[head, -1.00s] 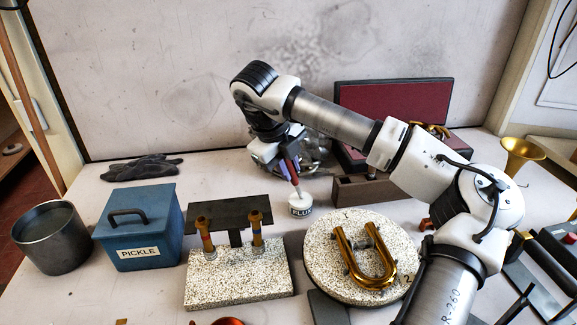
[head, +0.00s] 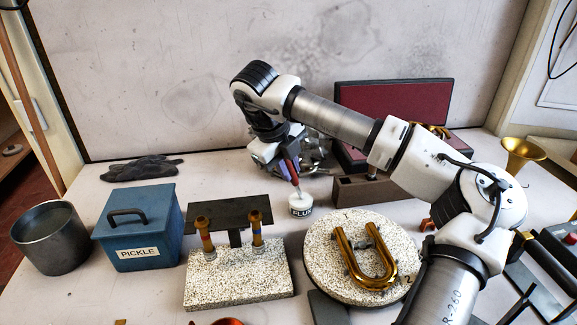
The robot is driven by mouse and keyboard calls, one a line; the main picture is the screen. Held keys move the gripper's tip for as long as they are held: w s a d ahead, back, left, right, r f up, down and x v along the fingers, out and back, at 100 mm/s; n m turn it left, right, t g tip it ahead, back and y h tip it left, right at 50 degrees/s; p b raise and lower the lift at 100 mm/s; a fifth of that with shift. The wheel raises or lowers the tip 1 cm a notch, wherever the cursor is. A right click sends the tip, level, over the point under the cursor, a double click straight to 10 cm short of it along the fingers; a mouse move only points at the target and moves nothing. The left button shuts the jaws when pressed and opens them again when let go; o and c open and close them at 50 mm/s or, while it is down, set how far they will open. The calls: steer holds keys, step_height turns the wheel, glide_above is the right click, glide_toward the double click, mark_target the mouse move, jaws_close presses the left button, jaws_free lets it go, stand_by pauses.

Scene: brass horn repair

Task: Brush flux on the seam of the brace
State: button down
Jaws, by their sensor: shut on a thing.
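My gripper (head: 287,157) is shut on a brush (head: 293,178) with a dark reddish handle. The brush points down, its tip at the mouth of the white flux pot (head: 301,205); I cannot tell how deep the tip sits. On the speckled rectangular block (head: 238,283) at front left stand two upright brass tubes (head: 206,238) with a dark plate behind them. A U-shaped brass tube (head: 345,262) lies on the round speckled plate (head: 325,288) at front right. I cannot tell which small part is the brace, and its seam is too small to make out.
A blue box marked PICKLE (head: 137,232) and a grey metal pot (head: 51,237) stand at left. A dark glove (head: 142,168) lies behind them. A brown block (head: 372,188) and an open red-lined case (head: 393,113) stand right of the flux pot. The wall is close behind.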

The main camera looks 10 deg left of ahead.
steer(key=shift+r+p, duration=1.95)
steer(key=shift+r, duration=1.6)
